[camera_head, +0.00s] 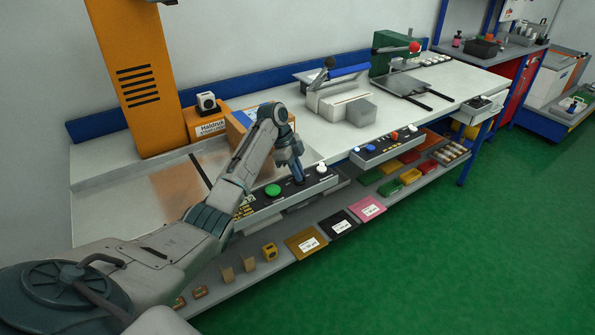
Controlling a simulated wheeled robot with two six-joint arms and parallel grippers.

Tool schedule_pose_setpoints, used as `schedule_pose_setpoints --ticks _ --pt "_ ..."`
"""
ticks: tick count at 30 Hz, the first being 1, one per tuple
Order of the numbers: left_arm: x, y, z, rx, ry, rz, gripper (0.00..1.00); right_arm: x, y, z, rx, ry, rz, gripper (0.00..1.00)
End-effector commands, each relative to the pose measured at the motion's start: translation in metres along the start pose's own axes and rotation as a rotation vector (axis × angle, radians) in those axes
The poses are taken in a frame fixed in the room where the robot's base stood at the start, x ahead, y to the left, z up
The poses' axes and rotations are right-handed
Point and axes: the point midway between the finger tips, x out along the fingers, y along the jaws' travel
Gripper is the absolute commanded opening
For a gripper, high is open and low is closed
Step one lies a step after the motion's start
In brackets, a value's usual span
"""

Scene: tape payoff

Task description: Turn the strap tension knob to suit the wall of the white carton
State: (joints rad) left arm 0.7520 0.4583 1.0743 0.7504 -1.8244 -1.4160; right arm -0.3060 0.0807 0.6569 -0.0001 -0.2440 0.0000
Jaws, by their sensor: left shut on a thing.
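My left gripper (297,178) points down at the control panel (249,207) on the front of the strapping machine. It is shut on a dark knob on that panel; the fingers mostly hide the knob, and its setting cannot be read. A large green button (272,190) is left of the gripper, and a white knob (321,169) is right of it. A brown carton (238,128) stands behind my left arm, partly hidden by it. I cannot make out a plainly white carton. My right gripper is not in view.
An orange column (136,75) rises at the left of the machine's bed. A second panel (385,147) with several knobs is on the bench front to the right. A lower shelf (228,290) holds coloured cards and small blocks. Green floor is free at the right.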

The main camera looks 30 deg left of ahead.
Motion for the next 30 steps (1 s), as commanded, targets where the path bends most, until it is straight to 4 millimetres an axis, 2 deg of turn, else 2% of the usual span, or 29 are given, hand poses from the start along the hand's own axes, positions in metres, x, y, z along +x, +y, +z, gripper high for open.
schedule_pose_setpoints --ticks 14,30 --pt "0.001 -0.003 -0.002 0.419 0.003 0.175 0.0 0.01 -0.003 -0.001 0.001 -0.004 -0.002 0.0" --pt "0.0 -0.005 -0.004 0.831 0.002 0.346 0.0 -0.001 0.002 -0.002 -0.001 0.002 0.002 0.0"
